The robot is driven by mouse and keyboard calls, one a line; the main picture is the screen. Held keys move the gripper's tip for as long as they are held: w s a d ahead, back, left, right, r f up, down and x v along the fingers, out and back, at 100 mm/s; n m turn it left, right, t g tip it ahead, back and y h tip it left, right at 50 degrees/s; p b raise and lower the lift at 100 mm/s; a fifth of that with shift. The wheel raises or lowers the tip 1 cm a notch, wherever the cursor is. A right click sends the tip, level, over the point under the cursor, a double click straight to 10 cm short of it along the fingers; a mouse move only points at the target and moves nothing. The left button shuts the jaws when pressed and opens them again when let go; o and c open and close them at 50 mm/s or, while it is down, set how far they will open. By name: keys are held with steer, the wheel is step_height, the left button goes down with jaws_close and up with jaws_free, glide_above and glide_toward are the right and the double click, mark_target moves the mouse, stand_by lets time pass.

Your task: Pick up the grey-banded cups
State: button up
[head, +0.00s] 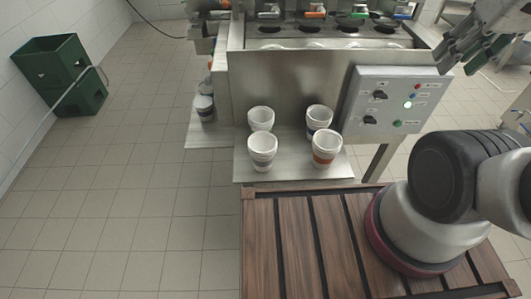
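Several white cups stand upright on a steel shelf (295,174) in front of the machine. The front left cup (262,148) seems to have a grey band low on its side. The back left cup (261,117) also looks greyish at its lower part, though its band is partly hidden. The back right cup (319,117) has a dark bluish band. The front right cup (326,147) has an orange-red band. My gripper (452,58) is at the upper right, above and right of the cups and well apart from them. Its finger opening is unclear, and no cup shows in it.
The control box (392,101) with knobs and lit buttons is right of the cups. A small side shelf at left holds dark-banded stacked items (204,104). Green crates (62,75) stand on the floor at far left. The slatted wooden deck (300,245) is in front.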

steer(key=shift+o, duration=0.4)
steer(key=o, duration=0.4)
steer(key=shift+a, duration=0.15)
steer(key=shift+c, duration=0.2)
steer(key=o, duration=0.9)
steer(key=w+a+f+n+g, duration=0.2)
steer(key=a+f, duration=0.2)
steer(key=shift+w+a, duration=0.15)
steer(key=shift+w, duration=0.05)
steer(key=n+g+y, duration=0.1)
steer(key=n, duration=0.6)
glide_above(262, 142)
steer(key=f, duration=1.8)
steer(key=d+f, duration=0.1)
steer(key=f, duration=0.8)
steer(key=shift+s+f, duration=0.15)
steer(key=shift+s, duration=0.25)
steer(key=f, duration=0.5)
steer(key=w+a+f, duration=0.1)
steer(key=f, duration=0.1)
steer(key=shift+f, duration=0.15)
